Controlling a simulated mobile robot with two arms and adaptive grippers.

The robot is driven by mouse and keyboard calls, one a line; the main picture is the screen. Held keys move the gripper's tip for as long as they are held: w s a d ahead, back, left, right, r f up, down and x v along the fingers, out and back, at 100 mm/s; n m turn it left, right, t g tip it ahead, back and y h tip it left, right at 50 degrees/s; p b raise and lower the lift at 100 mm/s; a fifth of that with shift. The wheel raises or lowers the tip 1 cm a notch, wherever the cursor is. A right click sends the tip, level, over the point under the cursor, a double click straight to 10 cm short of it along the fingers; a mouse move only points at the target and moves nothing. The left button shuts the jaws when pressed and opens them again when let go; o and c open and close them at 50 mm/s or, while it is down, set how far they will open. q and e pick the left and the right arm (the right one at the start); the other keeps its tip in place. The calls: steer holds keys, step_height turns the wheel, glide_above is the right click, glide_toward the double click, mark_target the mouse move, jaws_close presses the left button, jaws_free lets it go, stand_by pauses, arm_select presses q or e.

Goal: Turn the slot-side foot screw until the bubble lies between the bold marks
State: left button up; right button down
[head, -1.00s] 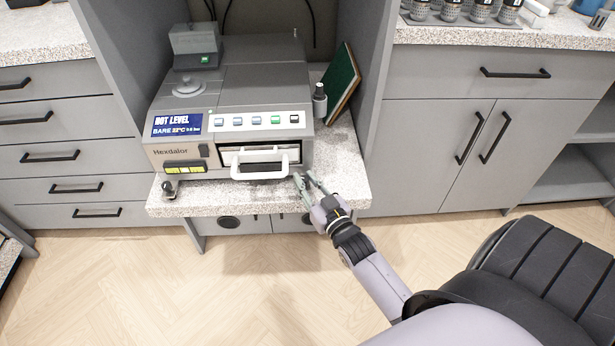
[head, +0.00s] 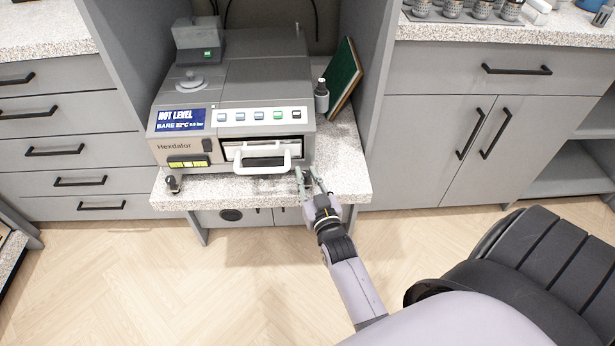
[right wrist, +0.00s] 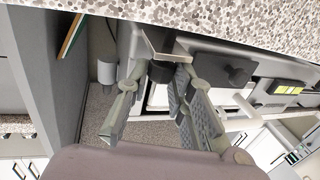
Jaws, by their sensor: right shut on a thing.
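The grey sterilizer (head: 185,151) stands on a speckled shelf, and its display (head: 181,119) reads NOT LEVEL. Its slot with a white handle (head: 264,163) is at the right of its front. My right gripper (head: 309,178) is at the front right corner, shut on the dark slot-side foot screw. In the right wrist view this foot screw (right wrist: 161,72) shows between the fingers, under a bent metal plate. The other front foot screw (head: 173,184) is at the front left corner. I cannot make out the bubble or its bold marks. My left gripper is not in view.
Cabinet walls close in the bay on both sides.

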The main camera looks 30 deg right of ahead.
steer(key=c, duration=1.4)
jaws_free()
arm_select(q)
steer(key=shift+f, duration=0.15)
arm_select(e)
steer(key=shift+d+n+y, duration=0.1)
steer(key=shift+n+y, duration=0.2)
steer(key=shift+y, duration=0.1)
